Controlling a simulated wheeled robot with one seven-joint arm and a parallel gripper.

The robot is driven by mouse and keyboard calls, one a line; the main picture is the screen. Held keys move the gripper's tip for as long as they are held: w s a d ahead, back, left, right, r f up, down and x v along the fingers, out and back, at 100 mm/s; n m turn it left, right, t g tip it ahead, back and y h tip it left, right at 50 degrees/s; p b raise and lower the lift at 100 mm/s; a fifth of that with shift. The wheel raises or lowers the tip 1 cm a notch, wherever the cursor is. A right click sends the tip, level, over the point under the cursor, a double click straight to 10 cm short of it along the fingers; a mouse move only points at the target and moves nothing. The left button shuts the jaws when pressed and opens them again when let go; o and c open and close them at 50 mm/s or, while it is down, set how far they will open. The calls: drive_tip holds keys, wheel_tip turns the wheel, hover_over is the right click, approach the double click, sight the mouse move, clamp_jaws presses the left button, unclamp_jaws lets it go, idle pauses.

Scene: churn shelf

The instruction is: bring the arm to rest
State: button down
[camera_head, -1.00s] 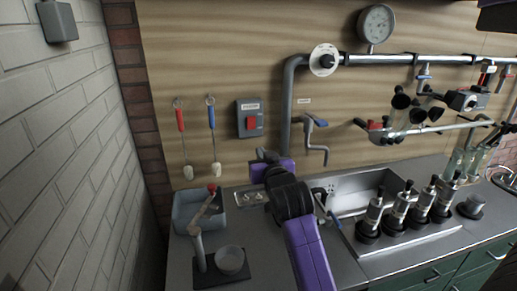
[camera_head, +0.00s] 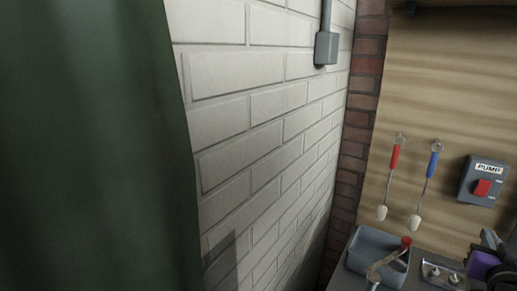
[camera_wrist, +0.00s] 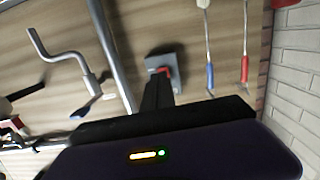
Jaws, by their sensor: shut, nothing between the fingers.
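My gripper (camera_wrist: 158,92) shows in the wrist view as dark fingers pressed together, with nothing between them. It points toward the backboard, and its tips overlap the grey pump switch box (camera_wrist: 168,62) in the picture. I cannot tell how far apart they are. In the head view only a purple part of my arm shows at the lower right edge, and the gripper itself is not clear there.
The pump box (camera_head: 483,181) and brushes with red (camera_head: 394,160) and blue (camera_head: 433,163) handles hang on the backboard. A grey bin (camera_head: 378,250) stands on the counter. A white brick wall (camera_head: 270,130) and a dark green surface (camera_head: 90,150) fill the left. A crank (camera_wrist: 70,60) and pipe (camera_wrist: 112,55) lie left in the wrist view.

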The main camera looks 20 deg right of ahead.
drive_tip(key=s+a+f+n+t+y, duration=0.2)
drive_tip(key=a+n+t, duration=0.1)
drive_tip(key=a, duration=0.8)
drive_tip(key=s+a+f+n+t+y, duration=0.2)
drive_tip(key=s+a+f+n+t, duration=0.15)
drive_tip(key=a, duration=0.75)
drive_tip(key=s+a+f+n+g+y, duration=0.1)
drive_tip(key=s+a+f+y, duration=0.3)
drive_tip(key=s+a, duration=0.5)
drive_tip(key=s+a+f+n+g+y, duration=0.2)
drive_tip(key=s+a+f+y, duration=0.2)
drive_tip(key=s+a, duration=0.4)
drive_tip(key=shift+s+a+f+y, duration=0.35)
drive_tip(key=shift+s+f+y, duration=0.1)
drive_tip(key=shift+s, duration=0.55)
